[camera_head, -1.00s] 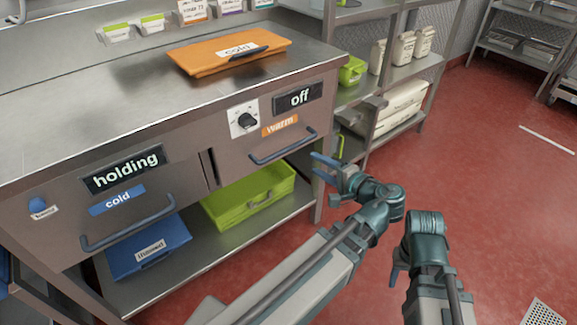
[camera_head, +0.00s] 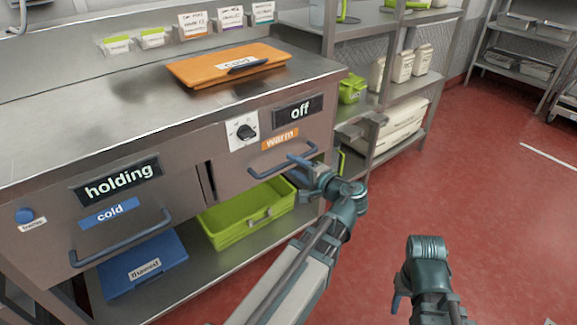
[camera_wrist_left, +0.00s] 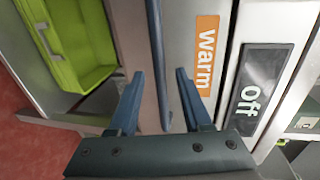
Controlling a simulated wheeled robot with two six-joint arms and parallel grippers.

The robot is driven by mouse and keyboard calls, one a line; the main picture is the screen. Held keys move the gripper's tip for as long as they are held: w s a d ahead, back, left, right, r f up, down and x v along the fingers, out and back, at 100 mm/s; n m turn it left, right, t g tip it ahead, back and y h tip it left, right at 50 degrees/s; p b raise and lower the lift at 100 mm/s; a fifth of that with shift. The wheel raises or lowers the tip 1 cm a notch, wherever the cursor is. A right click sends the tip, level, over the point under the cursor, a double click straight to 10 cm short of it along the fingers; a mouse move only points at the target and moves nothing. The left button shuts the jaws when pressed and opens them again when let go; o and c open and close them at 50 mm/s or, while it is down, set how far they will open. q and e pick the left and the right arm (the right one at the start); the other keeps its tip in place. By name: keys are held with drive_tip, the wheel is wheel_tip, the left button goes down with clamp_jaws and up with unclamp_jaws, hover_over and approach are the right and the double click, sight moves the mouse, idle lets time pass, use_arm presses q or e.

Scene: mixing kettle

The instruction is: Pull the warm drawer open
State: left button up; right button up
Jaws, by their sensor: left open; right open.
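The warm drawer (camera_head: 238,180) has a grey front with an orange "warm" label (camera_head: 280,139) and appears closed. Its blue-grey bar handle (camera_head: 270,172) is also seen in the left wrist view (camera_wrist_left: 156,60). My left gripper (camera_head: 300,163) is open at the right part of this handle. In the left wrist view, the open fingers (camera_wrist_left: 157,88) lie on either side of the bar, and the bar runs between them. Whether a finger touches it I cannot tell. My right gripper (camera_head: 397,302) is open and empty over the red floor, far from the drawer.
Left of it is the cold drawer (camera_head: 48,240) with its own handle. The floor in front is clear.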

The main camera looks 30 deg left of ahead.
sight(290, 164)
use_arm(q)
drive_tip(key=shift+x, duration=1.55)
clamp_jaws()
